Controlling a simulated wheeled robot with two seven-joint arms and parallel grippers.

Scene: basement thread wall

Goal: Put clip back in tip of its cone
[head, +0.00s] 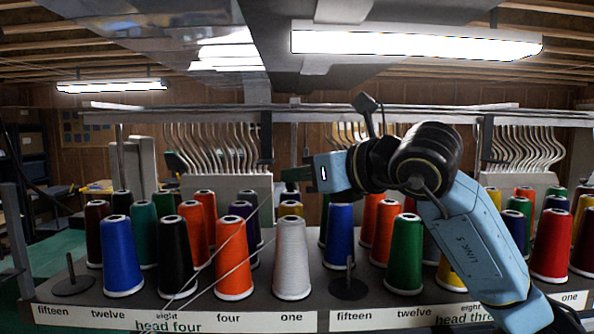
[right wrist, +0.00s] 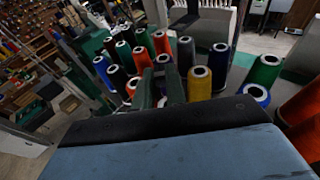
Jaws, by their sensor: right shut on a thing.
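My right gripper (head: 297,174) reaches in from the right, with its dark green fingers pointing left above the cones. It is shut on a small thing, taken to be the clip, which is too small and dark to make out. In the right wrist view the green fingers (right wrist: 160,88) stand close together in front of several cones. A white cone (head: 291,262) stands upright below the gripper, in the front row above the label "one". The gripper is above its tip and apart from it. I cannot tell which cone the clip belongs to. My left gripper is not in view.
Upright cones crowd the rack, including a blue cone (head: 121,258), a black cone (head: 176,258), an orange cone (head: 233,262) and a green cone (head: 405,256). Bare spindles stand at the far left (head: 72,284) and centre right (head: 347,262). Thin pale threads slant across the left cones.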

